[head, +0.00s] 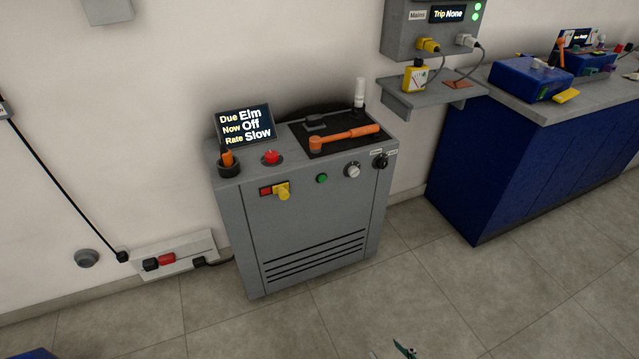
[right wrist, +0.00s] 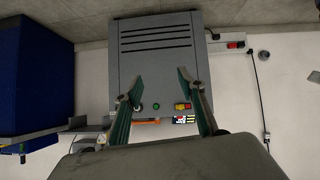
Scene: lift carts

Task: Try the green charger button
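The green charger button (head: 321,178) is a small round button on the upper front of the grey charger cabinet (head: 305,232), between a yellow-handled switch (head: 283,191) and a light knob (head: 352,170). It also shows between my fingers in the right wrist view (right wrist: 156,106), where the cabinet appears upside down. The cabinet's display (head: 245,125) reads Due Elm, Now Off, Rate Slow. My right gripper (right wrist: 160,78) is open and empty, apart from the cabinet; only a green fingertip (head: 405,350) shows at the head view's bottom edge. My left gripper is not in view.
On the cabinet top are a red button (head: 271,157), an orange hammer (head: 345,137) and a white cylinder (head: 359,92). A wall shelf (head: 436,98) and blue bench (head: 510,165) stand right. A socket strip (head: 175,257) is left. The floor in front is clear.

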